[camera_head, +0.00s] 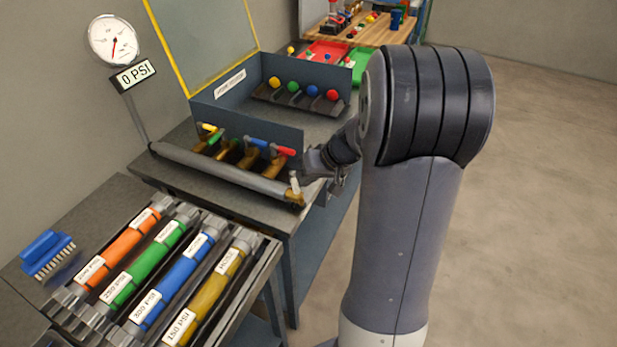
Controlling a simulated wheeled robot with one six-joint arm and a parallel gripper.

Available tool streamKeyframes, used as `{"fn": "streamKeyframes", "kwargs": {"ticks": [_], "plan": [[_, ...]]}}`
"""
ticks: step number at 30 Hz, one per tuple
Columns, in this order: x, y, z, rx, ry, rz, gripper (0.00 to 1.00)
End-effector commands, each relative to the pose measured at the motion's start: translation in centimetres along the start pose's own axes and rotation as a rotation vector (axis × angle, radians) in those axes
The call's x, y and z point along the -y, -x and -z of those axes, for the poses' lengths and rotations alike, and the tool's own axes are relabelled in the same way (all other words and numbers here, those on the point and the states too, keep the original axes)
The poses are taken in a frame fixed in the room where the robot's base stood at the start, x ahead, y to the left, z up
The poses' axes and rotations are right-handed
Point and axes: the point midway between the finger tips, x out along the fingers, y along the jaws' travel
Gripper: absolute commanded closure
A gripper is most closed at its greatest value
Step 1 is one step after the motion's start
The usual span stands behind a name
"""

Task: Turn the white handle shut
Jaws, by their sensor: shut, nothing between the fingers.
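The white handle (295,184) is small and sits at the near right end of the grey pipe (222,167), on a brass valve (295,196). It appears to stand roughly upright; its exact angle is too small to tell. My gripper (335,177) is just right of the white handle, at the bench's right edge, and is shut with nothing held. My arm and wrist partly hide the gripper, and I cannot tell whether a fingertip touches the handle. The gauge (114,41) has a sign (136,73) reading 0 PSI.
Yellow, green, blue and red (285,151) valve handles stand behind the pipe against a dark panel. A rack of orange, green, blue and yellow (209,284) cylinders is in front, with a blue brush (48,254) left of it. Floor at right is clear.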

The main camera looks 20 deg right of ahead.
Motion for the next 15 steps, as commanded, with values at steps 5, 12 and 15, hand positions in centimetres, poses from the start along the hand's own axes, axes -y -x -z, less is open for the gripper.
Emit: {"fn": "streamKeyframes", "kwargs": {"ticks": [5,12,15], "plan": [[-0.01,0.01,0.0,-0.001,-0.002,-0.001,1.0],[0.21,-0.05,-0.13,-0.021,-0.039,-0.019,1.0],[0.28,-0.07,-0.18,-0.024,-0.05,-0.023,1.0]]}}
